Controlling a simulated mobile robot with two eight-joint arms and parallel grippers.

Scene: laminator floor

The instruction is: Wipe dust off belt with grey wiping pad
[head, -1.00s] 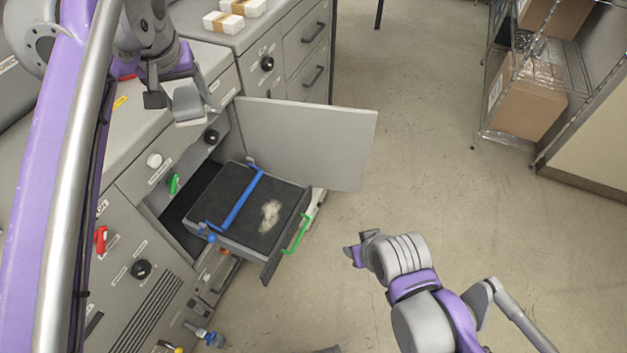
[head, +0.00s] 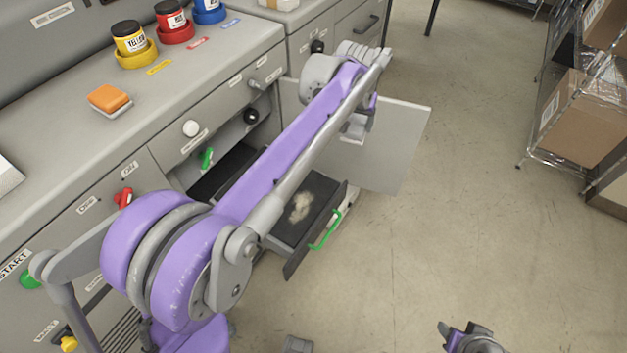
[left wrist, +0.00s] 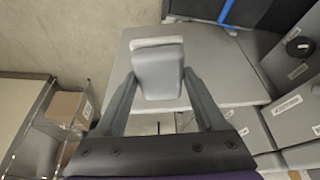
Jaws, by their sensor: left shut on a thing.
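The dark belt (head: 318,193) lies on the pulled-out grey drawer unit, with a pale dust patch (head: 300,208) on it. My left arm crosses in front and hides part of the belt and most of its blue bar, which shows in the left wrist view (left wrist: 228,10). My left gripper (head: 357,128) is beyond the belt, by the open grey door. It is shut on the grey wiping pad (left wrist: 158,72), which sits between the fingers in the left wrist view. My right gripper (head: 464,330) is at the bottom right, partly cut off; its jaws are unclear.
The open grey door (head: 400,150) stands behind the belt; a green handle (head: 327,230) is at the drawer front. An orange pad (head: 108,98) and several coloured jars (head: 131,40) stand on the counter. A wire shelf with boxes (head: 578,115) is at right. The floor between is clear.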

